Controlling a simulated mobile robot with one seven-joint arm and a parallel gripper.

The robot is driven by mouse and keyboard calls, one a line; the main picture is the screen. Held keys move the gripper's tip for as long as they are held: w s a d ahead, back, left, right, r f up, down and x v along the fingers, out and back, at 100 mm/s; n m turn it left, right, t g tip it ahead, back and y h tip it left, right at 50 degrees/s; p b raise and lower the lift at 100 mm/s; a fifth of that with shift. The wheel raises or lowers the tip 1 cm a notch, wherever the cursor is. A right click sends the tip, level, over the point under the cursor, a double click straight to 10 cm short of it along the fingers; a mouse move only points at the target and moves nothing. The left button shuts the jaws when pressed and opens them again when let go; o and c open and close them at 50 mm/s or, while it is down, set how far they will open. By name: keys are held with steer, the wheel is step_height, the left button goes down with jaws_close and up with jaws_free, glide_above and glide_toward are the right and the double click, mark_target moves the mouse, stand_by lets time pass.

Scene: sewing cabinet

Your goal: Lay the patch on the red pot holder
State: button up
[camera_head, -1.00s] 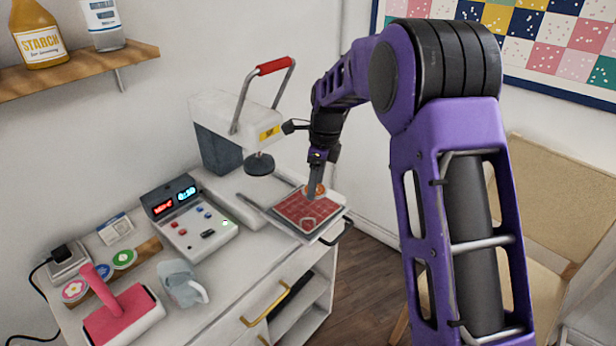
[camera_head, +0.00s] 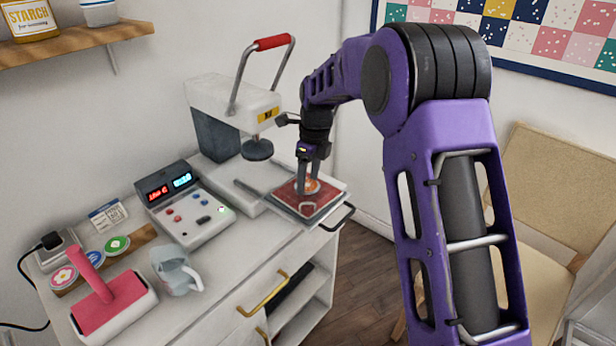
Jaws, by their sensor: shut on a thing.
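The red pot holder (camera_head: 286,194) lies flat on a grey plate (camera_head: 337,199) at the right end of the white cabinet. It has a pale outline mark near its front corner. My gripper (camera_head: 307,187) points down over the pot holder and is shut on the small round orange and white patch (camera_head: 313,186). The fingers partly hide the patch. The patch is over the pot holder, just behind the pale mark; I cannot tell whether it touches the cloth.
The heat press (camera_head: 235,103) with its red-gripped lever stands behind and left of the plate. A control box (camera_head: 188,207), a grey-white cup-like item (camera_head: 177,270), a pink-handled tool (camera_head: 108,300) and several round patches (camera_head: 90,259) occupy the left of the cabinet.

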steer(key=shift+f, duration=0.3)
steer(key=o, duration=1.4)
steer(key=shift+c, duration=0.2)
step_height(320, 180, up, 17)
steer(key=s+d+p, duration=0.1)
steer(key=p, duration=0.1)
steer(key=shift+d+r+p, duration=0.2)
steer(key=shift+d+p, duration=0.2)
steer(key=shift+s, duration=0.1)
